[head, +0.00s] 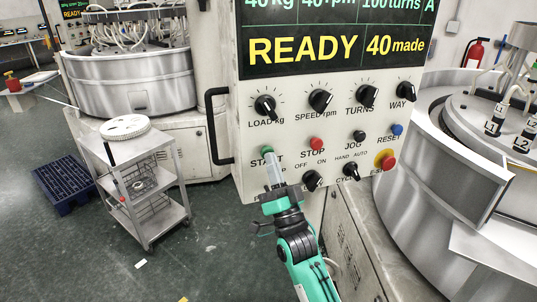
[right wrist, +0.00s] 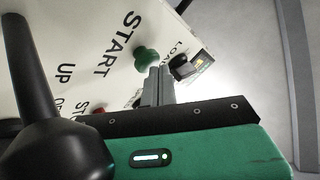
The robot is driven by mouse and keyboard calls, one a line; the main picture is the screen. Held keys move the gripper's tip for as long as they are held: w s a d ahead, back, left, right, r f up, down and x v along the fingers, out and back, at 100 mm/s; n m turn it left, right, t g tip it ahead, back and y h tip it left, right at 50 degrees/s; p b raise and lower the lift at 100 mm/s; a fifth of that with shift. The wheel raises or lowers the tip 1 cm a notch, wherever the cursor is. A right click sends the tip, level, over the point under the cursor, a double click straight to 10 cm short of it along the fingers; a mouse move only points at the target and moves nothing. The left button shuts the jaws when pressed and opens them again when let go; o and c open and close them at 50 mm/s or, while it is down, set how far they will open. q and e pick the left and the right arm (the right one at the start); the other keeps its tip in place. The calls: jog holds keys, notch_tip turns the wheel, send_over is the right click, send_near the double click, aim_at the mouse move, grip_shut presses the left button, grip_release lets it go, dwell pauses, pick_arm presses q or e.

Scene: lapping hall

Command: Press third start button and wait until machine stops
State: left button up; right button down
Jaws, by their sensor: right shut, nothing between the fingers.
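The control panel (head: 225,130) stands upright in front of me. Its green START button (head: 267,150) is at the lower left of the panel and also shows in the right wrist view (right wrist: 146,57). My right gripper (head: 271,160) is shut and empty, its fingertips close to the START button and partly over it in the head view. In the right wrist view the fingertips are just beside the button; I cannot tell whether they touch it. The display (head: 330,48) reads READY and 40 made. The red STOP button (head: 316,143) is right of START. My left gripper is out of view.
Black knobs (head: 320,100) and a red emergency button (head: 385,161) crowd the panel. A black handle (head: 212,125) juts from its left edge. The round lapping machine (head: 400,150) stands at right.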

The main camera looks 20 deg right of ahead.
jog(key=shift+w+r, duration=0.1)
jog(key=shift+w, duration=0.1)
dwell(0.8)
dwell(0.5)
jog(key=shift+s+a+f, duration=0.1)
jog(key=shift+a+f, duration=0.05)
jog(key=shift+f, duration=0.4)
jog(key=shift+s+r, duration=0.1)
jog(key=shift+s, duration=0.1)
jog(key=shift+s+p, duration=0.35)
jog(key=shift+s, duration=2.15)
